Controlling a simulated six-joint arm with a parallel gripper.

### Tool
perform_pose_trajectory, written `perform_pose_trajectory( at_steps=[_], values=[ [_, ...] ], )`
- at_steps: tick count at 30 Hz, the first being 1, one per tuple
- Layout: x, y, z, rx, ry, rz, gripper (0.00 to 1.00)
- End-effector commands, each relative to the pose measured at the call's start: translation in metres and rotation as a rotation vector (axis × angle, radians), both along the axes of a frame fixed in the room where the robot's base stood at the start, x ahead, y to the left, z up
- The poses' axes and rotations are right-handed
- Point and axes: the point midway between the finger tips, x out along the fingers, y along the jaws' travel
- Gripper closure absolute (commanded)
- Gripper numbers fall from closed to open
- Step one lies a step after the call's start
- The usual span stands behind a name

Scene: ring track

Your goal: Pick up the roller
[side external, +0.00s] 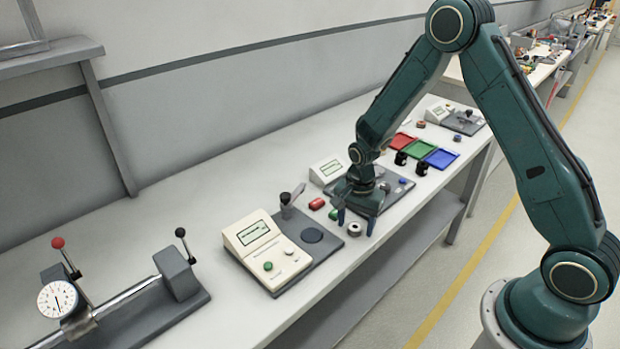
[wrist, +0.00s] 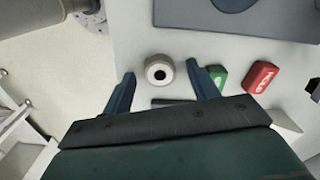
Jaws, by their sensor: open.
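In the side view the roller (side external: 353,229) is a small light cylinder on the bench just below my gripper (side external: 356,222). My gripper, seen with blue fingers in the wrist view (wrist: 161,76), is open and empty, one finger on each side of the roller with gaps on both sides. How high the fingertips are above the bench is hard to tell.
A green block (wrist: 218,78) lies close beside the right finger, and a red block (wrist: 261,77) is further right. A measuring device (side external: 265,250) on a grey plate stands left of the roller. Red, green and blue trays (side external: 440,159) lie further along the bench. The bench's front edge is near.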

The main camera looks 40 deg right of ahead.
Motion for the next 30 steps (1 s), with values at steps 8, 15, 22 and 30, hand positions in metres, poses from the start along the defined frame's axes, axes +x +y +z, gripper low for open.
perform_pose_trajectory(
  at_steps=[8, 15, 22, 30],
  values=[
    [0.0001, -0.0001, -0.0029, 0.0, 0.0, 0.0, 0.41],
    [0.0, -0.0001, -0.0028, 0.0, 0.0, 0.0, 0.41],
    [0.0, -0.0001, -0.0028, 0.0, 0.0, 0.0, 0.74],
    [0.0001, -0.0001, -0.0026, 0.0, -0.001, 0.0, 0.92]
  ],
)
